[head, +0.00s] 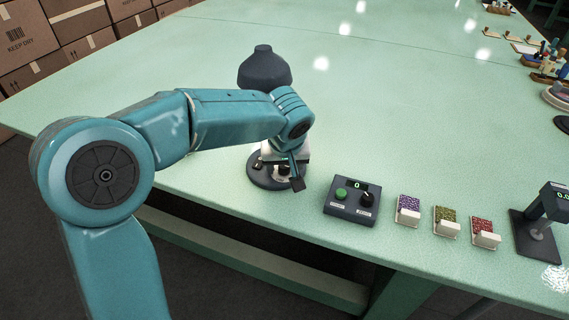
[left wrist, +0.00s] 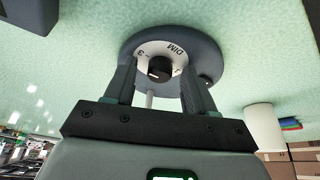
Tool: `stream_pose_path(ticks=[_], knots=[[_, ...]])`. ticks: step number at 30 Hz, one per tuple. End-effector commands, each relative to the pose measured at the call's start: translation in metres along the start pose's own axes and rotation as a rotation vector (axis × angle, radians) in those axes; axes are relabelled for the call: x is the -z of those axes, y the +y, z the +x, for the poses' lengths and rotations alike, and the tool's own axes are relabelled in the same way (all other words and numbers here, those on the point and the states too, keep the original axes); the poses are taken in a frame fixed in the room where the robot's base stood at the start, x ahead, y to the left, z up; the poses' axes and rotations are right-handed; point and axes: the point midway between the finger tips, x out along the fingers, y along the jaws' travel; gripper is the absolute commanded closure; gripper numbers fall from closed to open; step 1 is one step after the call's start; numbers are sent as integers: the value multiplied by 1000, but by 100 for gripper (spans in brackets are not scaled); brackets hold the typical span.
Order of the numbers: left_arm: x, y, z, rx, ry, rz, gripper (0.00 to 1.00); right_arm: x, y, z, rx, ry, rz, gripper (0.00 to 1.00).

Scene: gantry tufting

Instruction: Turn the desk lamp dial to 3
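The desk lamp has a dark shade (head: 264,70) and a round dark base at the table's near edge, partly hidden behind my left arm. In the left wrist view, the lamp base (left wrist: 205,55) carries a pale dial plate (left wrist: 151,48) marked "DIM", "3" and "1", with a black knob (left wrist: 160,68) in its middle. My left gripper (left wrist: 157,72) is open, its fingers on either side of the knob with gaps showing. In the head view my left gripper (head: 288,172) is at the base. Where the knob points is too small to tell. My right gripper is not in view.
A dark control box (head: 350,201) with a green button, a knob and a display stands right of the lamp. Several small carpet samples (head: 408,208) and a display stand (head: 538,225) are farther right. The table's middle (head: 400,90) is clear. Cardboard boxes (head: 25,40) stand behind left.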

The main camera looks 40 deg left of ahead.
Motion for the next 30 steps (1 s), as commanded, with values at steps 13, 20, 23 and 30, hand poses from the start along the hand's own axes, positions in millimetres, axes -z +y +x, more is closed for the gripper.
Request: stream_pose_path(ticks=[13, 20, 23, 30], knots=[[1, 1, -33, -3, 3, -1, 45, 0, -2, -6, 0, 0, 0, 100], [1, 0, -68, -2, 1, -1, 45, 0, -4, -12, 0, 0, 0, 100], [0, 0, -74, -2, 1, -1, 45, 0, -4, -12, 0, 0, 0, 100], [0, 0, -75, 0, 0, -1, 45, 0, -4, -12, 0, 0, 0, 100]])
